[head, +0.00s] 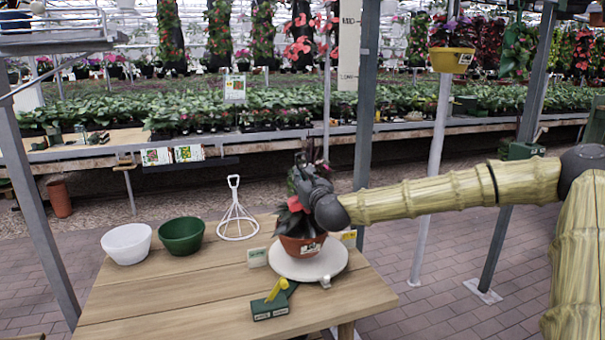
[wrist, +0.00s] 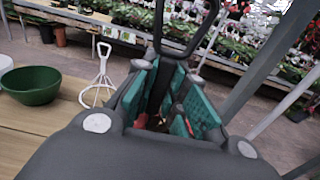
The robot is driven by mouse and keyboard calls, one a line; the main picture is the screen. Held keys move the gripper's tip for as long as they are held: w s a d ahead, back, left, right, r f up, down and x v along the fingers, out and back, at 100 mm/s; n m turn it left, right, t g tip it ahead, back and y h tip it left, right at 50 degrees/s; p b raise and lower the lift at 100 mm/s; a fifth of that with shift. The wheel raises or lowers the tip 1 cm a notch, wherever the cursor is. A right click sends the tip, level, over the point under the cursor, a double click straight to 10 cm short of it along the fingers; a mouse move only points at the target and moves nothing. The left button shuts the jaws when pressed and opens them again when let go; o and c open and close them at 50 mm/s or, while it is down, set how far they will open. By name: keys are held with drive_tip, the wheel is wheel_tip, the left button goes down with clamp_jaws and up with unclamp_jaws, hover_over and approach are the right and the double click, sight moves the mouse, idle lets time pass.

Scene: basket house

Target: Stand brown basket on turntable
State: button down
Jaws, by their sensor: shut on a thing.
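The brown basket (head: 302,246), with dark leaves and red blooms, appears upright over the round white turntable (head: 330,267). Its base looks at or very near the top; I cannot tell whether it touches. My gripper (head: 304,182) is above the basket, reaching in from the right. In the wrist view my gripper (wrist: 172,112) has its green-padded fingers closed around the basket's dark hanger (wrist: 186,50), whose loop rises beyond them. The basket's pot is mostly hidden below the gripper in that view.
A white bowl (head: 128,243), a green bowl (head: 181,235) and a white wire hanger (head: 238,216) stand at the table's back left. A green block with a yellow piece (head: 271,304) lies in front of the turntable. The wooden table's (head: 170,295) front left is clear. A grey post (head: 365,110) rises behind.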

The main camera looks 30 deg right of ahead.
drive_tip(key=shift+f, duration=1.7)
drive_tip(key=shift+f, duration=0.1)
drive_tip(key=c, duration=1.9)
unclamp_jaws()
drive_tip(key=shift+f, duration=0.2)
drive_tip(key=o, duration=0.4)
drive_tip(key=shift+s+r, duration=0.1)
drive_tip(key=shift+s, duration=0.05)
drive_tip(key=shift+o, duration=0.2)
drive_tip(key=shift+r, duration=0.1)
drive_tip(key=shift+s+a, duration=0.1)
drive_tip(key=shift+s, duration=0.15)
drive_tip(key=v, duration=1.1)
drive_tip(key=shift+s+b, duration=0.2)
drive_tip(key=shift+b, duration=0.2)
drive_tip(key=shift+a, duration=0.15)
